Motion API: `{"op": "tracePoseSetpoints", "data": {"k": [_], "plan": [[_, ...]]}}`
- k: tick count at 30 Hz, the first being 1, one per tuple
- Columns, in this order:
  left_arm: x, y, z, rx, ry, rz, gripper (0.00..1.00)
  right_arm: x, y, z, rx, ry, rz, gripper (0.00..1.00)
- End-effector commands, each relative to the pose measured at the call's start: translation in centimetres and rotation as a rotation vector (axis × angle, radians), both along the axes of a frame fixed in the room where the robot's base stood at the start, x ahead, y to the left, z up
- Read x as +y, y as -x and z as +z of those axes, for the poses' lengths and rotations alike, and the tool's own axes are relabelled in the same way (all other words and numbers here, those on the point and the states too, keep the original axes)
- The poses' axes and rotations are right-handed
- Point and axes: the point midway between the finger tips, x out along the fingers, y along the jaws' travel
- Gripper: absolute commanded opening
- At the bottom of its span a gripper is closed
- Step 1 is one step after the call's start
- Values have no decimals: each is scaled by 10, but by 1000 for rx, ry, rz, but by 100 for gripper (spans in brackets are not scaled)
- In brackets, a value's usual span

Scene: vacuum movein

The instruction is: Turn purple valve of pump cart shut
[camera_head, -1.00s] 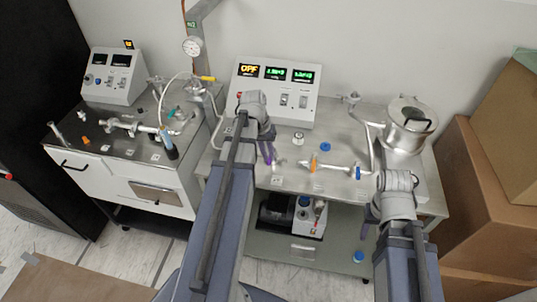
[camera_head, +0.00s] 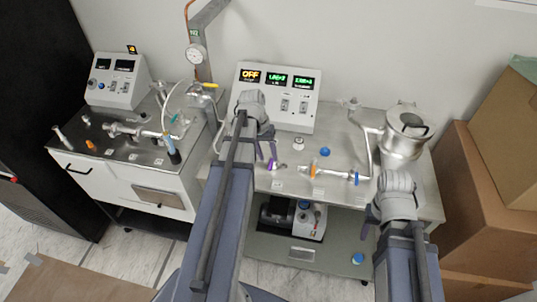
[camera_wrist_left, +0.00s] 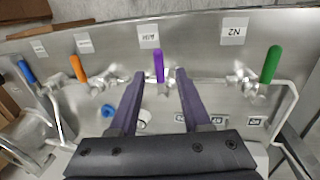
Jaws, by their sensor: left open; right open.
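The pump cart (camera_head: 408,192) has a row of valves along its front. The purple valve handle (camera_head: 268,163) also shows in the left wrist view (camera_wrist_left: 159,65), crosswise to the pipe and pointing toward the cart's labelled edge. My left gripper (camera_head: 266,151) is open over this valve. In the left wrist view its fingertips (camera_wrist_left: 160,76) are on either side of the purple handle, with gaps visible; whether they are level with it I cannot tell. My right gripper (camera_head: 371,217) is open and empty by the cart's front right, partly hidden by its own wrist.
In the left wrist view a green handle (camera_wrist_left: 271,65) and an orange handle (camera_wrist_left: 78,68) flank the purple one; a blue handle (camera_wrist_left: 27,72) is farther left. A metal vessel (camera_head: 405,135) stands at the cart's right. Another cart (camera_head: 185,211) stands left, cardboard boxes (camera_head: 480,190) right.

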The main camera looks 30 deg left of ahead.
Motion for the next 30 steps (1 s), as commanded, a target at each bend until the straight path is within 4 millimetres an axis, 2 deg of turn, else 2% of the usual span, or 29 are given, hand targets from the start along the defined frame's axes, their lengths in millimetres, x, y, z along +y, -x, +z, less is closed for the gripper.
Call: {"op": "tracePoseSetpoints", "data": {"k": [1,9,27,30], "plan": [[2,0,15,0,0,0,48,0,0,15,0,0,0,50],[8,2,46,0,0,-1,48,0,0,46,0,-1,-5,50],[9,3,47,0,0,-1,48,0,0,47,0,-1,-6,50],[0,3,44,3,-5,-17,48,0,0,45,0,-1,-6,50]]}}
